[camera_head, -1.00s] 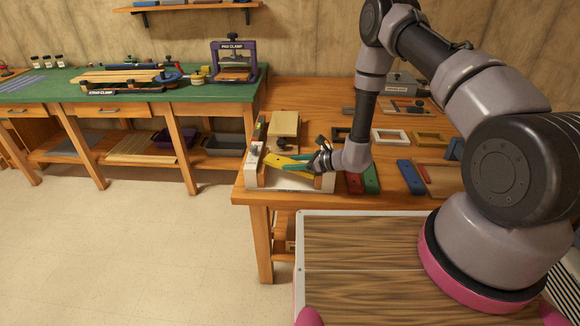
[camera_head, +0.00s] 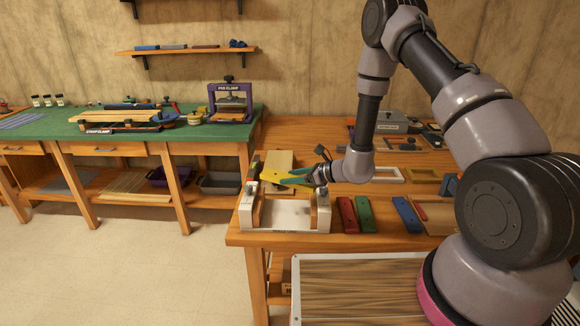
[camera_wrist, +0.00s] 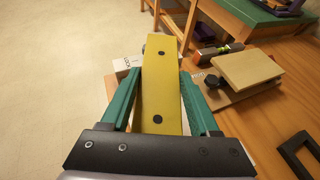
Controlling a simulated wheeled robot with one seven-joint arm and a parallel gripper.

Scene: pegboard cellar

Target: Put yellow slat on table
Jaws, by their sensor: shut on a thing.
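The yellow slat (camera_wrist: 161,85) is a flat bar with dark holes. In the wrist view it lies between the two teal fingers of my gripper (camera_wrist: 158,95), which is shut on it. In the head view the slat (camera_head: 272,175) is held in the gripper (camera_head: 298,178) above a white clamp fixture (camera_head: 289,215) at the table's left end. The fixture's bed is empty. The wooden table (camera_head: 300,132) carries the fixture and other pieces. The slat's far end hides part of the fixture in the wrist view.
Red (camera_head: 347,214), green (camera_head: 365,214) and blue (camera_head: 406,214) slats lie right of the fixture.

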